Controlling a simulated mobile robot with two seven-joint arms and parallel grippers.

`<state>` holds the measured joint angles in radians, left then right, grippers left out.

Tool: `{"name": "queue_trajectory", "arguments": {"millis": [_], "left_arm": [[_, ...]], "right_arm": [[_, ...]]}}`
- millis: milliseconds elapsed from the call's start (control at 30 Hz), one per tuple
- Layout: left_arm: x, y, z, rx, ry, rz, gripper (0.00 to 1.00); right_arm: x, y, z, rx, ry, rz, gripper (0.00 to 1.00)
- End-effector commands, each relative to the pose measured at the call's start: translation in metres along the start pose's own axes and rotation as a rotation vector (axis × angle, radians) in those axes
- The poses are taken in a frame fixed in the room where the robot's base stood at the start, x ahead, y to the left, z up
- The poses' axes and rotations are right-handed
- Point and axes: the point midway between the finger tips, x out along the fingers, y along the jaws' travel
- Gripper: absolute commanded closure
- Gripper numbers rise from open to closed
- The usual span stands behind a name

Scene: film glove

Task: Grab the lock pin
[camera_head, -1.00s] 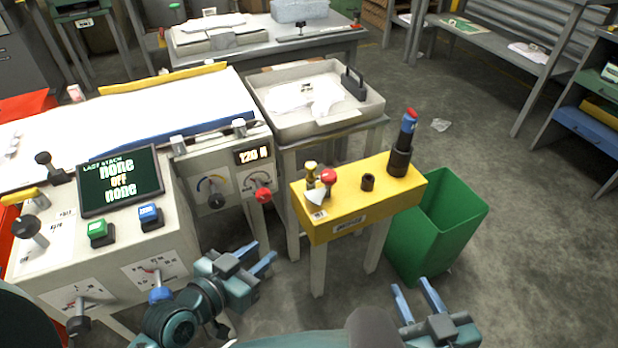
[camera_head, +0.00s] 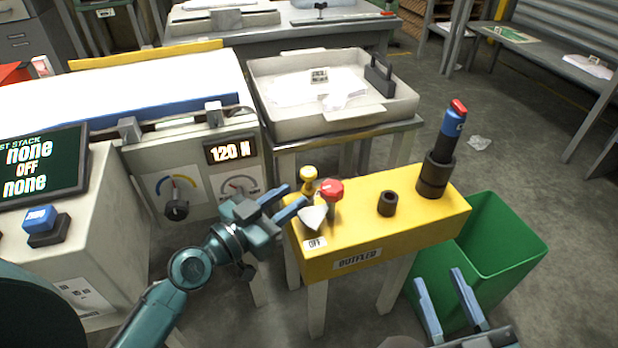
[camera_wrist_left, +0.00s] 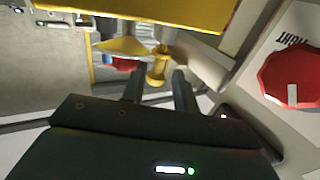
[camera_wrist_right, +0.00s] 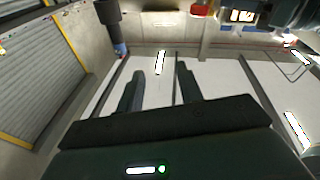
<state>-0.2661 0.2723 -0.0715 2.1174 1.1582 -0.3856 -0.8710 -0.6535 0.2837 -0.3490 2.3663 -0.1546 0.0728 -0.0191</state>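A small yellow knobbed pin (camera_head: 308,180), which looks like the lock pin, stands at the left end of the yellow OUTFEED box (camera_head: 350,235). A red knob (camera_head: 332,189) and a pale cone-shaped piece (camera_head: 313,219) are close beside it. My left gripper (camera_head: 290,197) is open and empty, just left of the pin, with its fingers pointing at it. In the left wrist view the yellow pin (camera_wrist_left: 157,68) shows just beyond the gap between the open fingers, apart from them. My right gripper (camera_head: 439,277) is open and empty, low in front of the green bin.
A dark socket (camera_head: 387,204) and a black post with a blue-and-red top (camera_head: 452,125) stand further right on the box. A green bin (camera_head: 515,262) is right of it. Behind are a tray table (camera_head: 330,120) and, left, the machine panel reading 120 N (camera_head: 231,151).

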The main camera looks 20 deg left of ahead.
Motion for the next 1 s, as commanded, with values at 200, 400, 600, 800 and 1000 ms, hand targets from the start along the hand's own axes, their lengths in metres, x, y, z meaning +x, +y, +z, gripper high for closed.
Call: {"name": "queue_trajectory", "arguments": {"millis": [200, 400, 600, 800, 1000], "left_arm": [[0.033, 0.000, -0.002, -0.003, 0.001, -0.001, 0.71], [0.041, 0.001, 0.000, -0.001, -0.001, 0.000, 0.71], [0.040, 0.001, 0.001, 0.000, -0.002, 0.000, 0.76], [0.040, 0.001, 0.001, -0.001, -0.003, 0.000, 0.93], [0.040, 0.001, 0.003, -0.001, -0.007, 0.000, 1.00]], "right_arm": [[-0.002, 0.001, -0.002, -0.029, -0.021, 0.002, 0.64], [-0.003, 0.001, 0.001, -0.036, -0.025, 0.001, 0.64], [-0.003, 0.001, 0.001, -0.036, -0.026, 0.001, 0.64], [-0.003, 0.001, 0.001, -0.035, -0.026, 0.001, 0.64], [-0.003, 0.001, 0.001, -0.035, -0.026, 0.001, 0.64]]}}
